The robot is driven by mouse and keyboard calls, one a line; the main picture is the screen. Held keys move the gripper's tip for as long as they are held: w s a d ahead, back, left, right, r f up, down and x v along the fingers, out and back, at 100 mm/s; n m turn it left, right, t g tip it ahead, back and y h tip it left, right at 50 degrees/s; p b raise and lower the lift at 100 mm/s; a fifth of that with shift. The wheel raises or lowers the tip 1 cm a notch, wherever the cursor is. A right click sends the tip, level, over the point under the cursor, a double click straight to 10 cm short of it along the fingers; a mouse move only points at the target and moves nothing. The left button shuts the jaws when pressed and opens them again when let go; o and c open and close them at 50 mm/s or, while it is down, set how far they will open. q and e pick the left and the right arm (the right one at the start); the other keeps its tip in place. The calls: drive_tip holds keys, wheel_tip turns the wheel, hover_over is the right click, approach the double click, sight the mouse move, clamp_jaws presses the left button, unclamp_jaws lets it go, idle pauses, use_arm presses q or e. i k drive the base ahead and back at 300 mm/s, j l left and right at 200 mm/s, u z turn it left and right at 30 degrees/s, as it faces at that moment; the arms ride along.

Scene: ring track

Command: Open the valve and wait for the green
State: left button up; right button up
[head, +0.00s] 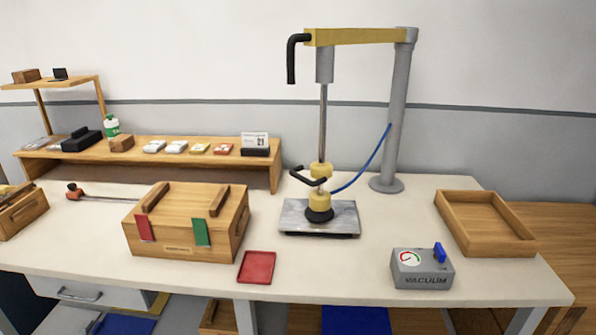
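A grey box labelled VACUUM (422,276) stands near the table's front right edge. Its round gauge (410,259) has a white face with red and green arcs; the needle is too small to read. A blue valve lever (439,252) stands up at the box's right side. A suction lifter with a black cup (319,214) hangs from a yellow boom (360,37). The cup rests on a grey metal plate (342,219), apparently touching it. A blue hose (366,165) runs from the lifter to the grey post (396,125). Neither of my grippers shows.
A wooden box (180,234) with red and green tabs sits left of centre. A red tray (257,267) lies in front of it. An empty wooden tray (518,243) is at the right. A shelf (262,156) with small items stands behind. The table between lifter and VACUUM box is clear.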

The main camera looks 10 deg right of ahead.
sight(440, 255)
drive_tip(key=z, duration=1.25)
drive_tip(key=i+z, duration=0.15)
drive_tip(key=z, duration=0.15)
